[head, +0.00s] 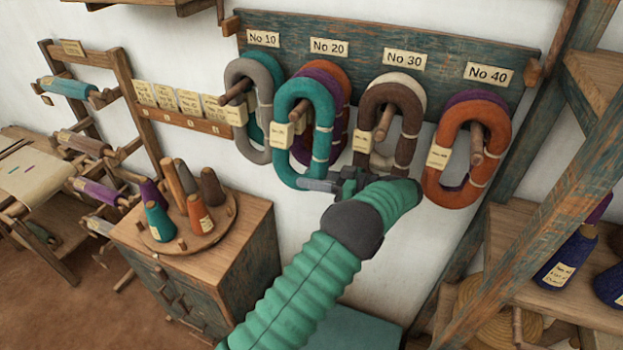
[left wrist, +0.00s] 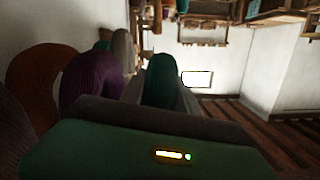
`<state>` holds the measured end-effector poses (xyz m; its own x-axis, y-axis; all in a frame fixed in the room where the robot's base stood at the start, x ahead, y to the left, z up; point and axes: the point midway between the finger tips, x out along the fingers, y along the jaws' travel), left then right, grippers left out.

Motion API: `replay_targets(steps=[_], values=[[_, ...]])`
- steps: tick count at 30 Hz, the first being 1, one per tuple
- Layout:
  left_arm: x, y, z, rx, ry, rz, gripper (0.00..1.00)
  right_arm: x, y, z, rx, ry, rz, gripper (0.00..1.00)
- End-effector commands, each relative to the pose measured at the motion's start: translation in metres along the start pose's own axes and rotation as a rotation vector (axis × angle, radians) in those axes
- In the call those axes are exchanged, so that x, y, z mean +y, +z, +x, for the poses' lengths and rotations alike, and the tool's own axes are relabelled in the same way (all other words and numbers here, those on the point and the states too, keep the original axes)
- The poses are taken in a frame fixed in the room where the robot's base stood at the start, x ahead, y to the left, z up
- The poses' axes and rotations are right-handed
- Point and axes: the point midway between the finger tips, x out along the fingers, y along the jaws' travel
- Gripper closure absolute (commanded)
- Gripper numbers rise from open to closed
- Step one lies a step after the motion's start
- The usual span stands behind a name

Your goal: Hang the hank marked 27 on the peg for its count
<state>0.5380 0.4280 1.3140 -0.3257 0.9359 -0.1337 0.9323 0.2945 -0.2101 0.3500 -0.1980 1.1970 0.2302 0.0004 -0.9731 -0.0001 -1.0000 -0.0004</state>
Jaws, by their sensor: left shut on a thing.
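A teal hank (head: 287,172) with a pale tag stands upright below the No 20 sign (head: 329,47), in front of an orange hank (head: 334,71) and a purple hank (head: 341,118). The number on its tag is too small to read. My left gripper (head: 318,185) is shut on the bottom of the teal hank. In the left wrist view the teal hank (left wrist: 160,80) is close ahead, with the purple hank (left wrist: 90,78) to its left. I cannot tell how far the peg runs through the teal loop. My right gripper is not in view.
Grey (head: 238,72) and teal hanks hang under No 10. Brown (head: 408,105) and cream hanks hang under No 30, close to my left gripper. Orange (head: 500,125) and purple hanks hang under No 40. A cabinet (head: 200,250) with cones stands left; shelving (head: 545,200) stands right.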

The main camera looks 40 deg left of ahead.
Motion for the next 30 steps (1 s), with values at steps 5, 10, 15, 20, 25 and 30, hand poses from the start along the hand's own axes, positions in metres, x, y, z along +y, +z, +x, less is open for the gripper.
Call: replay_targets(steps=[5,10,15,20,25,30], values=[[0.0011,0.0136,-0.0019,-0.016,0.004,0.019,1.0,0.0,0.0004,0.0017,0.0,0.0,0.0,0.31],[0.0013,0.0145,-0.0021,-0.017,0.005,0.021,1.0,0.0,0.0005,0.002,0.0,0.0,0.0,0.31],[0.0011,0.0125,-0.0016,-0.014,0.003,0.018,0.43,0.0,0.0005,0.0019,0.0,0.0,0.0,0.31],[-0.0003,0.0092,-0.001,-0.012,0.002,0.013,0.37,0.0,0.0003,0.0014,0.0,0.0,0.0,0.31],[-0.0014,0.0076,-0.0006,-0.012,0.002,0.01,0.37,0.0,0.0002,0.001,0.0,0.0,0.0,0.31],[-0.0013,0.0056,0.001,-0.01,0.001,0.01,0.37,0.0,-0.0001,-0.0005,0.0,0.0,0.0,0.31]])
